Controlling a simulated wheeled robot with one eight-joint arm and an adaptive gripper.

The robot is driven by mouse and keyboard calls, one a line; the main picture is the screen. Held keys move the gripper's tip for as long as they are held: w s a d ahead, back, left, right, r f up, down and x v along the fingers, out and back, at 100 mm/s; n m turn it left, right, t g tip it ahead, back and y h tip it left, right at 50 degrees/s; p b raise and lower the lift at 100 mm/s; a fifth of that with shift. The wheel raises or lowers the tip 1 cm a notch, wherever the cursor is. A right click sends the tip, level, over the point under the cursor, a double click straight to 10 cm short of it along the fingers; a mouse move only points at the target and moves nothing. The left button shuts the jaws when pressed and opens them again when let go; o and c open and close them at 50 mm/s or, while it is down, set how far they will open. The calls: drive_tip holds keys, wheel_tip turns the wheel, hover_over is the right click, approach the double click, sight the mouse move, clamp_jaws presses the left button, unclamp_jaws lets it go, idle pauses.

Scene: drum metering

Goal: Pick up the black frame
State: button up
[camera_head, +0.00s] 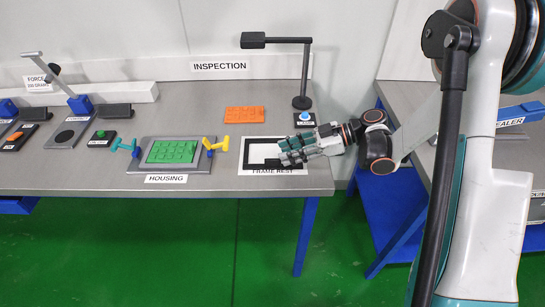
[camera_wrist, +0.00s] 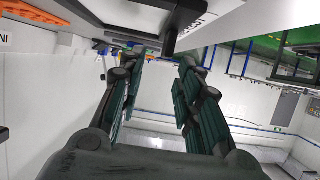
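The black frame (camera_head: 247,152) lies flat on the white mat labelled FRAME REST (camera_head: 240,170), at the right end of the bench in the head view. My gripper (camera_head: 284,156) is at the frame's right side and hides part of it. In the wrist view, a corner of the black frame (camera_wrist: 171,42) shows at the top, around the gap between the fingertips of my gripper (camera_wrist: 165,57). The fingers are apart, with a clear gap between them. I cannot tell whether either finger touches the frame.
Left of the mat, a grey housing plate (camera_head: 140,165) holds a green block (camera_head: 172,152) between teal and yellow clamps (camera_head: 214,146). Behind are an orange block (camera_head: 244,114) and a black lamp stand (camera_head: 303,102). A second bench (camera_head: 400,95) stands at right, past a gap.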

sight(271, 159)
drive_tip(key=x, duration=0.2)
drive_tip(key=b+x, duration=0.2)
drive_tip(key=x, duration=0.1)
drive_tip(key=shift+s+a+f, duration=0.25)
drive_tip(key=shift+s+f, duration=0.05)
drive_tip(key=shift+f, duration=0.05)
clamp_jaws()
